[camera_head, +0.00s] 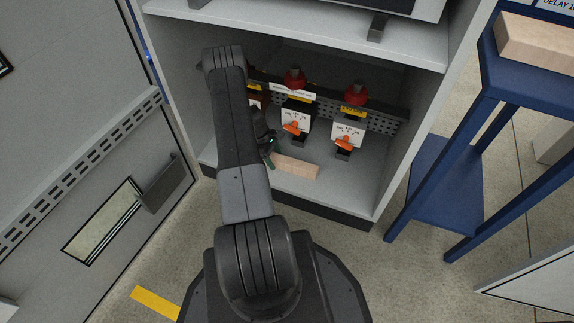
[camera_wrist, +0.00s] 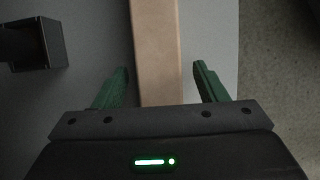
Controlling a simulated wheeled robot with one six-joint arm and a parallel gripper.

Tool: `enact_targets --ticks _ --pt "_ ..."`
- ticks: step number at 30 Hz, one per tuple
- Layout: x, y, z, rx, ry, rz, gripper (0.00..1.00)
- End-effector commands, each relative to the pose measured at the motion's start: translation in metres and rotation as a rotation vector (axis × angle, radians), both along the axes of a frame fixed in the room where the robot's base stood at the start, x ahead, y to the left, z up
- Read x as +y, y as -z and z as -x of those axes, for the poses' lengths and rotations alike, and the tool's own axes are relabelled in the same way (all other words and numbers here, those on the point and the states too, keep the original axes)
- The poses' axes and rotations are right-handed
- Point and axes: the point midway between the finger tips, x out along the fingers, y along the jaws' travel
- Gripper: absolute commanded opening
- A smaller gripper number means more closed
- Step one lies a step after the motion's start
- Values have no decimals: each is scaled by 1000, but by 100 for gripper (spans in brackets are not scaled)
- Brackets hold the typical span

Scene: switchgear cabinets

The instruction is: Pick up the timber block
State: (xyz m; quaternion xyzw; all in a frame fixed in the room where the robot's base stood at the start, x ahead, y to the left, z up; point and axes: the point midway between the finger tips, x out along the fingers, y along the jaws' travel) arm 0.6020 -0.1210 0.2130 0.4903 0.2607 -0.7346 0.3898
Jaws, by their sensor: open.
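A pale timber block (camera_head: 297,166) lies on the floor of the open cabinet, near its front edge. My arm reaches into the cabinet, and my gripper (camera_head: 268,154) is at the left end of the block, partly hidden by the arm. In the wrist view the block (camera_wrist: 156,52) runs up the picture between the two green fingers of my gripper (camera_wrist: 165,86). The fingers are apart, with a gap on each side of the block. The block's near end is hidden behind the gripper body.
Switches with orange handles (camera_head: 293,128) and red knobs (camera_head: 355,94) stand behind the block. A dark square post (camera_wrist: 32,44) is left of the block in the wrist view. A blue stand (camera_head: 487,75) at right carries another timber piece (camera_head: 538,42). The cabinet door (camera_head: 75,130) stands open at left.

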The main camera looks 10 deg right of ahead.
Motion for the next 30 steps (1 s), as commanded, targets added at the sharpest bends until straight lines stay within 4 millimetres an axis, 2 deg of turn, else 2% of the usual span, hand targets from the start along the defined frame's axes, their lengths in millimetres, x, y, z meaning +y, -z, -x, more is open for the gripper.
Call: enact_targets --ticks 5,11,14,22,23,30 --pt "-15 0 10 0 2 0 65" --pt "-42 1 28 -1 3 -1 65" --pt "-43 11 29 -1 0 0 65" --pt "-44 11 30 -1 0 0 65" --pt "-44 11 30 -1 0 0 62" --pt "-44 11 30 -1 0 0 14"
